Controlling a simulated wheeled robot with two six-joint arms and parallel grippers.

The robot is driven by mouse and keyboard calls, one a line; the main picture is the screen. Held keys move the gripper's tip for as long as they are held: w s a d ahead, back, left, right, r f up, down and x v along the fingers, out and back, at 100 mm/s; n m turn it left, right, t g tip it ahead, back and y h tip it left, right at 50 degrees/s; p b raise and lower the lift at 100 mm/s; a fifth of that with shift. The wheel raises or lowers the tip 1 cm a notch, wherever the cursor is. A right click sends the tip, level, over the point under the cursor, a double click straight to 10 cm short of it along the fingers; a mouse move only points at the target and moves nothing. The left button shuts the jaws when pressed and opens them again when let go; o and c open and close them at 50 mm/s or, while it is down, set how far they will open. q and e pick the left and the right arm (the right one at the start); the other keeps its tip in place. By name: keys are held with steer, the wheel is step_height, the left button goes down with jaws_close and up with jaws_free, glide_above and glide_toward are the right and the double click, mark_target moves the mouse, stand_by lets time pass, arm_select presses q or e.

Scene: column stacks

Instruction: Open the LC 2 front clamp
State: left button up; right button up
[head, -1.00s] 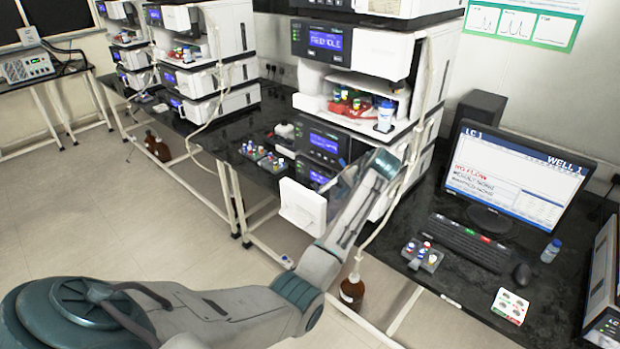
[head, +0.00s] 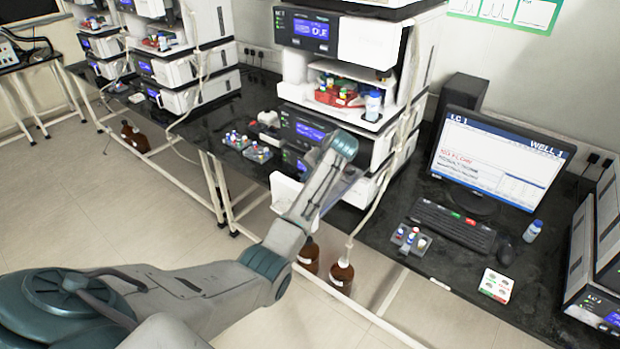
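The nearest column stack (head: 366,95) stands on the black bench, with lit blue displays and an open bay holding bottles. I cannot make out a front clamp on it, and no LC 2 label is legible. My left arm reaches from the lower left, and its wrist covers part of the stack's lower modules. The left gripper's fingers do not show. A white panel (head: 285,190) is partly hidden behind this arm, at the bench's front edge. My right gripper is not in view.
Two more stacks (head: 186,60) stand farther left. A vial rack (head: 250,147) sits left of the near stack. A monitor (head: 502,163) marked LC 1, a keyboard (head: 452,224) and another vial rack (head: 411,240) are on the right. Brown bottles (head: 342,275) stand below the bench.

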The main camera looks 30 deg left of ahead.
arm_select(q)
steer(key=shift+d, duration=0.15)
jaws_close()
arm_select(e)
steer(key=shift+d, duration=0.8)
